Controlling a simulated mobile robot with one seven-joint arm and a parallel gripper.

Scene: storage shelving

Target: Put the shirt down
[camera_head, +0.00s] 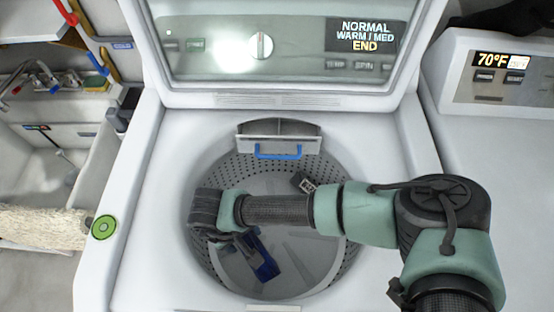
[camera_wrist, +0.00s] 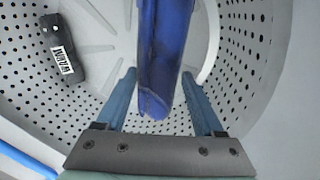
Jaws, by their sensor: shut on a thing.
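The blue shirt (camera_head: 266,268) is inside the open washing machine's drum (camera_head: 240,172). It also shows in the wrist view (camera_wrist: 165,45) as a narrow folded blue length between my fingers. My gripper (camera_head: 246,243) is inside the drum and shut on the shirt; its two fingers (camera_wrist: 160,80) stand on either side of it in the wrist view. Whether the shirt touches the drum's floor I cannot tell.
A dark item with white lettering (camera_head: 304,183) lies in the drum; the wrist view shows it at upper left (camera_wrist: 63,50). A blue-handled dispenser (camera_head: 278,151) is at the drum's back rim. A sink (camera_head: 60,150) stands left, another appliance (camera_head: 500,110) right.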

